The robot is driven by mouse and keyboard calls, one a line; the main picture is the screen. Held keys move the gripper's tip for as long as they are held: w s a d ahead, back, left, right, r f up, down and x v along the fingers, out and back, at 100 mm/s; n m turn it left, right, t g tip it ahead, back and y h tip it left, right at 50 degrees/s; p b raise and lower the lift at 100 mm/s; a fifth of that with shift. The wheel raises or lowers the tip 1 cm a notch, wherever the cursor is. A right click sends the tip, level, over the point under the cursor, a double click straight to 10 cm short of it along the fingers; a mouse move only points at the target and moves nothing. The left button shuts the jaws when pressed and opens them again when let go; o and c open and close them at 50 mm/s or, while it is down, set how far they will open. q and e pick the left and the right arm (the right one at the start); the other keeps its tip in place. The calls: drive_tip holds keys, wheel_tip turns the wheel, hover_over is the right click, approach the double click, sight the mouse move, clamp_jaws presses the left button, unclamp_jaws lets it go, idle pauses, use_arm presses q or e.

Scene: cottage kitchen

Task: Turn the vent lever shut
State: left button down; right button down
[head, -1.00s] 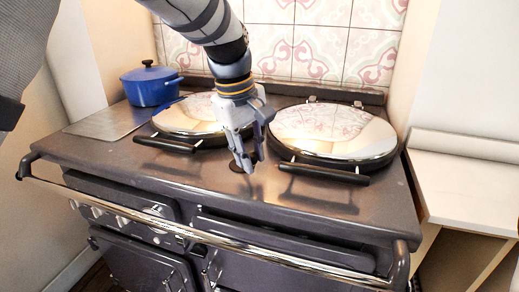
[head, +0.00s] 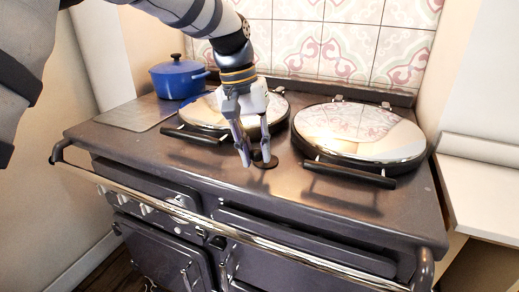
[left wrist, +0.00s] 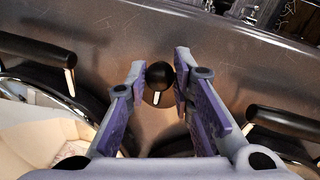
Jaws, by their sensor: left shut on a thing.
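The vent lever is on the stove's dark top between the two round lids. Its black ball knob (left wrist: 160,74) shows in the left wrist view, with a dark round plate (head: 266,163) under it in the head view. My left gripper (head: 256,158) reaches down over it from behind. In the left wrist view its fingers (left wrist: 160,70) stand on both sides of the knob and are shut on it. In the head view the fingers hide most of the lever, so its exact angle is hard to tell. My right gripper is not in view.
Shiny round lids with black handles stand left (head: 205,110) and right (head: 358,133) of the gripper. A blue pot (head: 178,80) is at the back left. A chrome rail (head: 240,250) runs along the stove's front. A pale counter (head: 485,190) is at the right.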

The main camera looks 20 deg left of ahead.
use_arm(q)
drive_tip(key=shift+a+m, duration=0.2)
drive_tip(key=shift+m, duration=0.1)
idle(0.4)
drive_tip(key=c, duration=1.4)
unclamp_jaws()
drive_tip(key=shift+r, duration=0.4)
wheel_tip(320, 180, up, 11)
drive_tip(key=a, duration=0.2)
drive_tip(key=shift+a, duration=0.2)
drive_tip(key=shift+s, duration=0.1)
